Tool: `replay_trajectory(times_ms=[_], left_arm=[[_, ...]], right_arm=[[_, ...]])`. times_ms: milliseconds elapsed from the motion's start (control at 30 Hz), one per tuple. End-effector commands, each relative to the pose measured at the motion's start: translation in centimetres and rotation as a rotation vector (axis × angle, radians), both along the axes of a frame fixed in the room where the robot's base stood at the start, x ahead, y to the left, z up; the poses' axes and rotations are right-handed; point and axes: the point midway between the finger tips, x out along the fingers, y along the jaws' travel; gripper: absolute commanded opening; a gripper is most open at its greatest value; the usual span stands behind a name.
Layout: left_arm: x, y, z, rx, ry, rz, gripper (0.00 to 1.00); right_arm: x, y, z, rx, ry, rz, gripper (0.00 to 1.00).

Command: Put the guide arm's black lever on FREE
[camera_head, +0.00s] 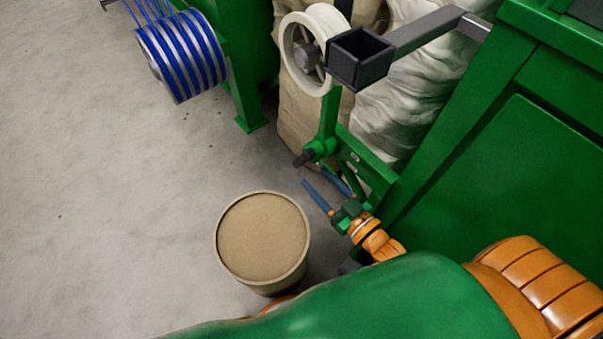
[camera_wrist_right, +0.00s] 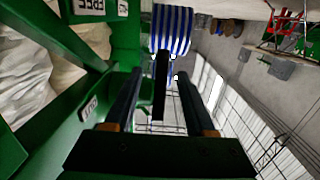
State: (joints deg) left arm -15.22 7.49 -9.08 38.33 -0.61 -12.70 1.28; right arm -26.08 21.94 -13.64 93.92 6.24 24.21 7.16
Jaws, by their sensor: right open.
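The guide arm (camera_head: 328,115) is a green upright post beside the green machine, with a white wheel at its top. Its black lever (camera_head: 304,158) sticks out to the left from a green hub low on the post. My right gripper (camera_head: 315,177) is open just below the lever, its two blue fingers pointing up and left. In the right wrist view the black lever (camera_wrist_right: 159,95) shows between the two open fingers, with gaps on both sides. A label (camera_wrist_right: 90,6) there appears to read FREE, upside down; a second label (camera_wrist_right: 88,108) is hard to read. My left gripper is out of view.
A round tan-topped drum (camera_head: 262,238) stands left of my right gripper. A blue cable coil (camera_head: 182,55) is at the upper left. The green machine (camera_head: 480,170) stands close on the right, pale sacks (camera_head: 400,100) behind. The grey floor at left is clear.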

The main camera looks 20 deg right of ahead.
Motion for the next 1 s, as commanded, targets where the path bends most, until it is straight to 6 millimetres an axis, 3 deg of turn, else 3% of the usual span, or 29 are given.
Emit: replay_trajectory(times_ms=[33,167,433,733,933,1000], left_arm=[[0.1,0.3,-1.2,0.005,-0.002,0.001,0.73],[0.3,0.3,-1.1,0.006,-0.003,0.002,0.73],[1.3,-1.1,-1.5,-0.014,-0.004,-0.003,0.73],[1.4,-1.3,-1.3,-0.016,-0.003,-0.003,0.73],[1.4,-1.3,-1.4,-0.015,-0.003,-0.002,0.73],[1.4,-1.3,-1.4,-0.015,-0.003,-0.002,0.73]], right_arm=[[0.1,0.3,-0.2,0.012,-0.028,0.010,0.55],[1.7,0.9,0.8,0.022,-0.052,0.015,0.55],[6.2,2.6,0.8,0.019,-0.047,0.014,0.55],[6.8,2.8,0.9,0.018,-0.043,0.014,0.55],[6.8,2.8,0.8,0.018,-0.043,0.014,0.01],[6.8,2.8,0.8,0.018,-0.043,0.014,0.00]])
